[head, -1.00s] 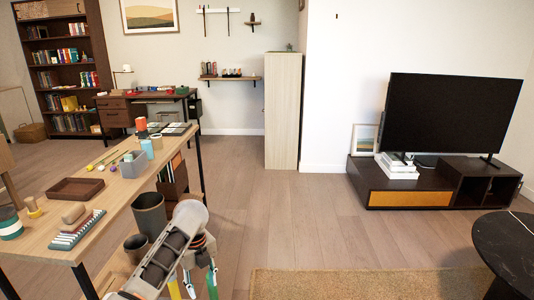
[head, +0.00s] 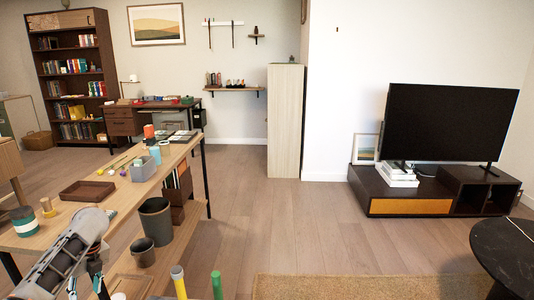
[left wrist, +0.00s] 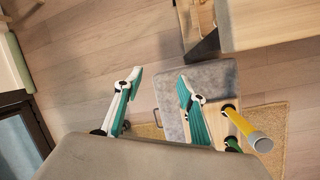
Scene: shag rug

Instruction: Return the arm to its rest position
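My left arm comes in at the lower left of the head view, in front of the wooden table. Its left gripper (head: 86,288) hangs down beside the table's near edge, partly cut off by the frame. In the left wrist view the two teal and white fingers of the left gripper (left wrist: 158,82) are spread well apart, with nothing between them. The gripper is open and empty. My right gripper is in neither view.
The wooden table (head: 70,237) holds a brown tray (head: 88,190), a teal jar (head: 24,222) and a grey bin (head: 143,170). Yellow (head: 178,283) and green (head: 217,286) posts rise at the bottom. The middle floor is clear.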

